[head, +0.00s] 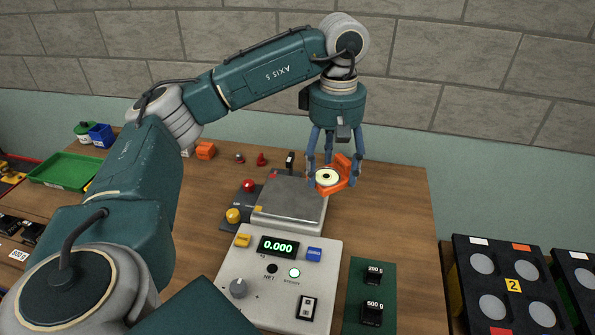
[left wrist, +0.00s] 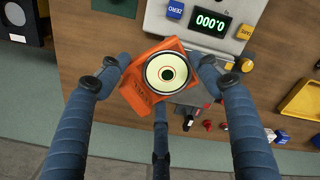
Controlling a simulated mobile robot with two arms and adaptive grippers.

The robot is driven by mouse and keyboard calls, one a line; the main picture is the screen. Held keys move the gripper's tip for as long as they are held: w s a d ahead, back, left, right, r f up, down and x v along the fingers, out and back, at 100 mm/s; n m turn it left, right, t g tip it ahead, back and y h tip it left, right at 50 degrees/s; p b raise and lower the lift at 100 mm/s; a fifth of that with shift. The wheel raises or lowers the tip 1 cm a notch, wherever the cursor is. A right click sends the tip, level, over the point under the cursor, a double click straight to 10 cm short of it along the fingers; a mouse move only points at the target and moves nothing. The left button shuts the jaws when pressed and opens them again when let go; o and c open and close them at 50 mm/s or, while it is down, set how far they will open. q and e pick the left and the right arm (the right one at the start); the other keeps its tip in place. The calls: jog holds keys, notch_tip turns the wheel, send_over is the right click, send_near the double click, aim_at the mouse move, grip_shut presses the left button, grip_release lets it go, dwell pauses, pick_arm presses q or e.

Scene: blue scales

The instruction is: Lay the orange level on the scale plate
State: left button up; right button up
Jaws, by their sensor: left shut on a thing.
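The orange level (head: 341,184), with a round pale vial on its face, is held up in my left gripper (head: 329,180). In the left wrist view the level (left wrist: 138,97) sits tilted between the blue fingers of the gripper (left wrist: 163,74). The scale plate (head: 288,204) is grey, flat and bare where it shows. In the head view the level overlaps the plate's far right corner; its height above the plate is hard to tell. The scale's display (head: 278,247) reads 0.000. In the left wrist view the level hides part of the plate. My right gripper is not in view.
Two black weights (head: 373,275) stand on a green mat right of the scale. A red and a yellow button (head: 233,215) sit left of the plate. A green tray (head: 65,170) and an orange block (head: 206,150) are farther left. Table right of the plate is clear.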

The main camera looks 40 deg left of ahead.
pick_arm(q)
jog(key=w+a+r+n+p, duration=0.1)
jog(key=w+a+r+n, duration=0.1)
jog(key=a+r+n, duration=0.6)
jog(key=n+b, duration=0.1)
jog(key=b, duration=0.2)
send_over(303, 197)
notch_tip(303, 197, down, 12)
notch_tip(303, 197, down, 4)
jog(key=shift+s+f+p, duration=0.1)
jog(key=shift+f+p, duration=0.15)
jog(key=shift+p, duration=0.3)
notch_tip(303, 197, down, 4)
jog(key=shift+f+p, duration=0.25)
jog(key=shift+p, duration=0.3)
jog(key=shift+f, duration=0.1)
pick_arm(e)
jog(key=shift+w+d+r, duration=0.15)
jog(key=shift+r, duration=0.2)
pick_arm(q)
jog(key=shift+f, duration=0.1)
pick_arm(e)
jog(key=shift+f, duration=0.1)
pick_arm(q)
jog(key=o, duration=1.2)
